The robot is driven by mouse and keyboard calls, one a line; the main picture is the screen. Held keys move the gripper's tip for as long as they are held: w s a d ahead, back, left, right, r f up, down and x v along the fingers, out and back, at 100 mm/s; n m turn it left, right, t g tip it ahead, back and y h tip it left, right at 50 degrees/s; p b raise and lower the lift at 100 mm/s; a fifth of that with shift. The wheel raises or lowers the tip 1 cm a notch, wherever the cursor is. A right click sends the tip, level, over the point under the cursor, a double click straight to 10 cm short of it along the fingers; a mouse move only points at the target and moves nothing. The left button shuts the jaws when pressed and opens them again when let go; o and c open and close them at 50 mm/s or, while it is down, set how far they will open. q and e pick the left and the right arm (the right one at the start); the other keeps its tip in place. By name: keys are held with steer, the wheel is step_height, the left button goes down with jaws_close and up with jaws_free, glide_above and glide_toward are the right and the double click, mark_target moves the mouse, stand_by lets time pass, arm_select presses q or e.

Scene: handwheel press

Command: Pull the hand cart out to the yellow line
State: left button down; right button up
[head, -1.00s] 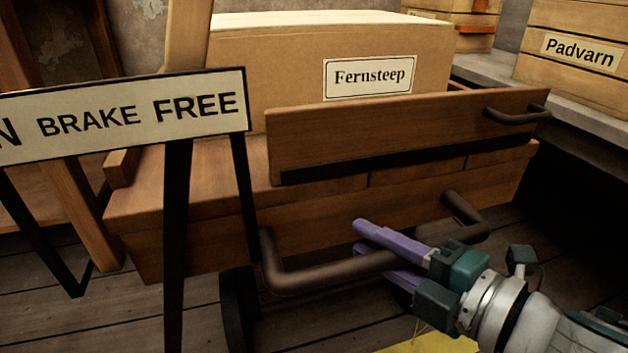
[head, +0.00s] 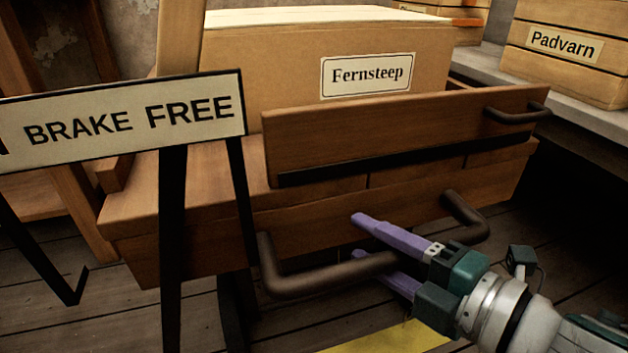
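The hand cart (head: 190,195) is a low brown wooden cart with a dark bent bar handle (head: 320,275) at its front. It carries a large carton (head: 270,65) labelled Fernsteep. My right gripper (head: 372,236), with purple fingers, is at the handle from the lower right. Its fingers lie on either side of the bar and appear shut on it; the bar partly hides the lower finger. A piece of the yellow line (head: 390,338) shows on the floor at the bottom, below the gripper. My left gripper is not in view.
A sign reading BRAKE FREE (head: 120,120) on black legs stands at the left, overlapping the cart in view. A grey bench (head: 590,120) with a Padvarn crate (head: 555,70) is at the right. Bare plank floor (head: 60,330) shows at lower left.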

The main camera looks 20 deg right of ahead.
steer(key=shift+o, duration=0.4)
steer(key=shift+s+d, duration=0.1)
steer(key=shift+s, duration=0.05)
steer(key=p+v, duration=0.3)
steer(key=v, duration=0.5)
steer(key=shift+s+d+r+p, duration=0.1)
steer(key=shift+s+r+p, duration=0.15)
steer(key=shift+p, duration=0.1)
steer(key=shift+s+d, duration=0.25)
steer(key=shift+s, duration=0.25)
